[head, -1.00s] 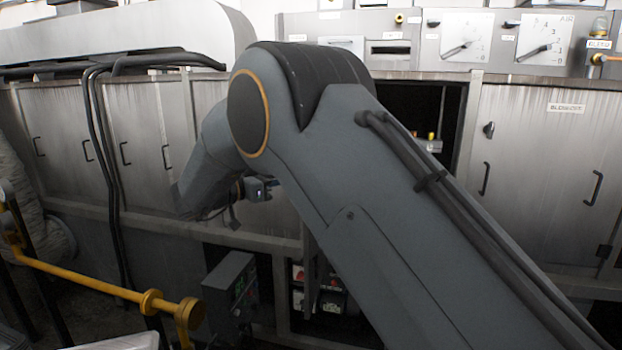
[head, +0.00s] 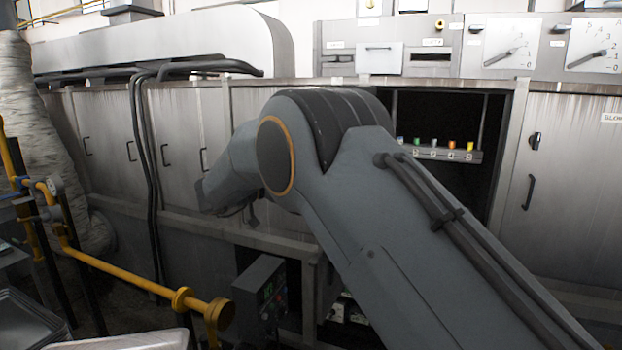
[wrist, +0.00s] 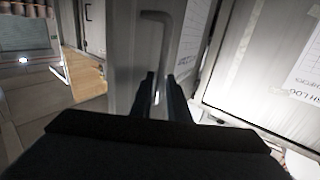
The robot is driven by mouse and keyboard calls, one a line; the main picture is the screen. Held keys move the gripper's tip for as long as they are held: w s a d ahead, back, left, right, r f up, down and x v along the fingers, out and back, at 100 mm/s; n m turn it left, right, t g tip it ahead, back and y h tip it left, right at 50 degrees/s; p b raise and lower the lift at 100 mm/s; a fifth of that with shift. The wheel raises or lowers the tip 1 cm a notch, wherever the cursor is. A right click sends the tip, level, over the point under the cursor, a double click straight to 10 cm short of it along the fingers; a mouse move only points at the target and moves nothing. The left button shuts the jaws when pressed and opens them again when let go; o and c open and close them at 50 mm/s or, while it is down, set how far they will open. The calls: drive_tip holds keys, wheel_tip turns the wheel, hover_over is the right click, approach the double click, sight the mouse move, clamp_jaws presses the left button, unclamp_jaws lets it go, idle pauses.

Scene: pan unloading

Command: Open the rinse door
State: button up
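In the wrist view my gripper (wrist: 161,76) has one finger on each side of the lower part of a grey bar handle (wrist: 167,45). The fingers look closed in on the bar. The handle sits on a narrow-looking grey metal door panel (wrist: 122,50). No rinse label is readable, so I cannot confirm which door this is. In the head view my arm hides the gripper and the held handle. An open dark compartment (head: 455,108) with a row of coloured caps shows behind the arm.
Several closed cabinet doors (head: 110,130) with handles line the left. A closed door (head: 565,190) stands at the right. A yellow pipe (head: 120,281) and a control box (head: 262,290) are low in front. Paper sheets (wrist: 306,65) hang right in the wrist view.

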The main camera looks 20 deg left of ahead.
drive_tip(key=shift+d, duration=0.15)
drive_tip(key=b+v, duration=0.3)
drive_tip(key=v, duration=0.5)
drive_tip(key=shift+w, duration=0.1)
drive_tip(key=shift+f, duration=0.15)
